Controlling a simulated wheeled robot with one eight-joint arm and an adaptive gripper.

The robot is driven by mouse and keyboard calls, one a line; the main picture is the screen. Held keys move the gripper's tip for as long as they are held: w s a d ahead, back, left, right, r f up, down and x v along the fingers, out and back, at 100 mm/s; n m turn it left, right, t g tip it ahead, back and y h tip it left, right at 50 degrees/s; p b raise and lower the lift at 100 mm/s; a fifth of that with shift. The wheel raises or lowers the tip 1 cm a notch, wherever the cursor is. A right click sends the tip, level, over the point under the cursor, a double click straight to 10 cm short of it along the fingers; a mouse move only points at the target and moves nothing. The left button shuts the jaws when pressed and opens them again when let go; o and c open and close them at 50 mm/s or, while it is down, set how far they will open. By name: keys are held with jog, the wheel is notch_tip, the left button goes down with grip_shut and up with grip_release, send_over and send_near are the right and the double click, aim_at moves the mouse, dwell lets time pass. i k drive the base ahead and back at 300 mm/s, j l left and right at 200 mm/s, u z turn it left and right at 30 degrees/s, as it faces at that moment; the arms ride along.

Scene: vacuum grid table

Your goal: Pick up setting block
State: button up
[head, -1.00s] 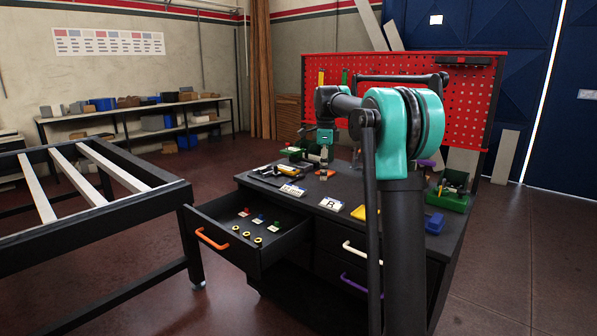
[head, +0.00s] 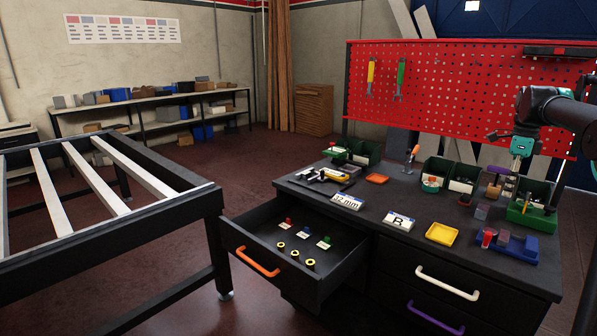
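I cannot tell for sure which piece is the setting block. Small blocks stand at the right of the dark workbench (head: 330,203) in the head view: a grey block (head: 481,212) on the bench top, and a brownish block (head: 493,192) behind it. My gripper (head: 513,170) points down from the teal wrist at the right, above the bench near the green bins. Its fingers are small and dark against the background, so their opening and anything between them are unclear.
A blue tray (head: 515,254) with several coloured blocks, a yellow tray (head: 441,234) and a green bin (head: 535,219) stand nearby. The drawer (head: 285,273) is open at the left. A red pegboard (head: 450,80) rises behind the bench.

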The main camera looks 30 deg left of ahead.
aim_at(305, 174)
jog(key=i+j, duration=0.1)
jog(key=j, duration=0.65)
jog(key=i+j, duration=0.1)
jog(key=j, duration=0.7)
jog(key=i+j, duration=0.1)
jog(key=j, duration=1.4)
jog(key=i+j, duration=0.15)
jog(key=j, duration=0.65)
